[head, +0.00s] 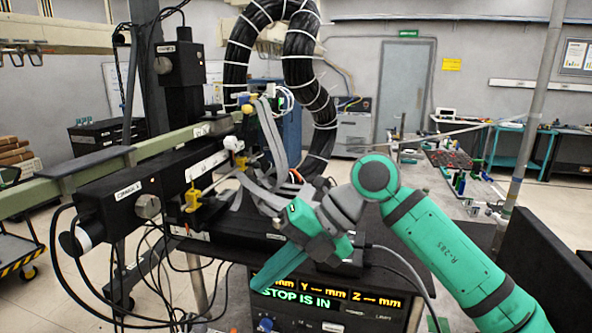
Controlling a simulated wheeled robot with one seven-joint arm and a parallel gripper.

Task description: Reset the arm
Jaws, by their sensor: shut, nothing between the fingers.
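My green arm comes in from the lower right, bends at a round green joint and reaches down and to the left. My gripper (264,282) is at its end, with green fingers pointing down and left. The fingers are together, and nothing shows between them. It appears in front of the upper left part of a black control box (384,319). The box's lit display (318,299) shows "Y -- mm", "Z -- mm" and "STOP IS IN"; the fingers cover part of its top line. I cannot tell whether the fingers touch the box.
A black motor stage (122,194) with loose cables and a green rail (95,172) fill the left. A thick black cable loop (325,75) hangs behind my gripper. A grey pole (540,100) and a long bench (440,200) stand right. Open floor shows at far left.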

